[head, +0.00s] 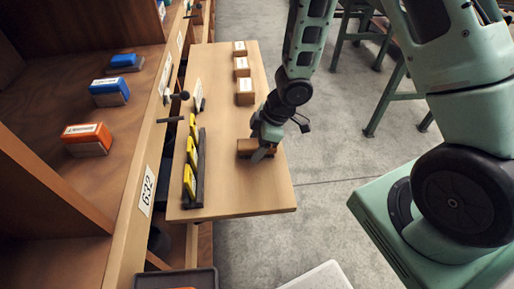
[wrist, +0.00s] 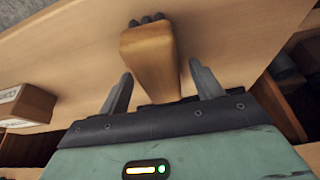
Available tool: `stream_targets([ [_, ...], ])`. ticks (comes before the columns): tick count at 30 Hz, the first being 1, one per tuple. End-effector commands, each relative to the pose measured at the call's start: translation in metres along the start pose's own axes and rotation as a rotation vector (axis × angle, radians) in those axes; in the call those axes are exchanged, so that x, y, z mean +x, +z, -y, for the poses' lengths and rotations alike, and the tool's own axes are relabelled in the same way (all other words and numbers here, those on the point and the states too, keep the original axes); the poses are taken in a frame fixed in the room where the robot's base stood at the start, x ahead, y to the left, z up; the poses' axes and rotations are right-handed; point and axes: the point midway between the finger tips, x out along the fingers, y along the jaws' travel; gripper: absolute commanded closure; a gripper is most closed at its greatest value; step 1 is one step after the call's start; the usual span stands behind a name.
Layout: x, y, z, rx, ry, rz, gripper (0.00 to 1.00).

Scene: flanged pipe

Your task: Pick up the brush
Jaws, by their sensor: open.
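The brush (wrist: 150,50) has a tan wooden body with dark bristles at its far end in the wrist view. In the head view, the brush (head: 243,146) shows as a brown block on the light wooden board, partly hidden by my gripper (head: 264,150). My gripper (wrist: 160,88) is open in the wrist view, with one finger on each side of the near part of the brush. A gap shows beside each fingertip, so the fingers look apart from the brush.
Labelled wooden blocks (head: 245,91) stand at the far end of the board (head: 225,190). A dark rack with yellow pieces (head: 190,181) runs along its left. A shelf holding blue and orange labelled blocks (head: 87,138) is further left. Floor lies to the right.

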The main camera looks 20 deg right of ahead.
Motion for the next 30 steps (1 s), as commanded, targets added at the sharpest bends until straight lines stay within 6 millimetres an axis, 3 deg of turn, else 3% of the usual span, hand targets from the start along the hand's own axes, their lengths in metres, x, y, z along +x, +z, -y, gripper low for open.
stream_targets([
  [23,0.0044,0.002,0.0001,0.0,0.0,0.0,0.35],
  [28,0.0044,0.002,0.0002,0.0,0.0,0.0,0.82],
  [30,0.0044,0.002,0.0001,0.0,0.0,0.0,0.88],
])
